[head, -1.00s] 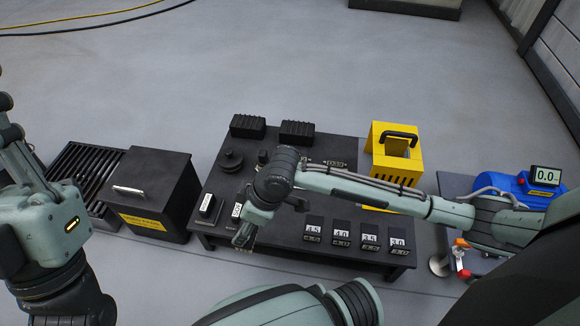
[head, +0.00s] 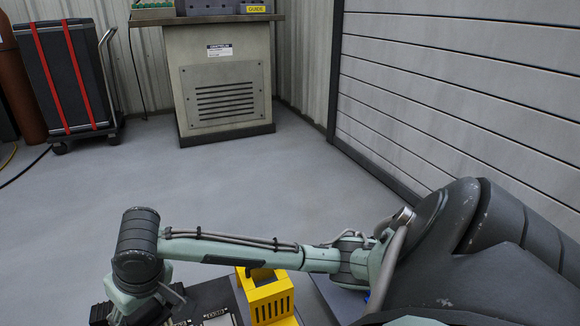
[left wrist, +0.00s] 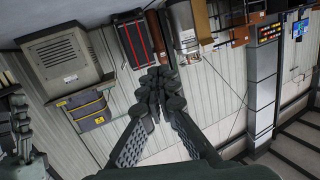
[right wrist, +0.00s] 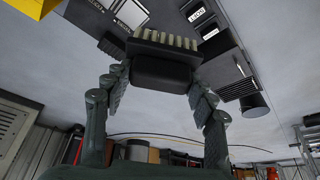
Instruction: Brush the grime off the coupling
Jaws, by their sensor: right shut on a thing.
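My right gripper (right wrist: 160,78) is shut on a black brush (right wrist: 165,45) with pale bristles, seen in the right wrist view. The bristles point away from the gripper, and the brush appears raised clear of the dark table (right wrist: 137,45). In the head view my right arm reaches over the bottom edge, and its gripper is out of frame. My left gripper (left wrist: 160,90) shows in the left wrist view with its fingers closed together and nothing visible between them. I cannot make out the coupling in any current view.
A yellow slotted box (head: 270,302) stands on the table at the bottom of the head view. A vented cabinet (head: 225,90) and a cart with a red-strapped black case (head: 65,75) stand at the back. The floor between is clear. A slatted wall (head: 460,90) is at right.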

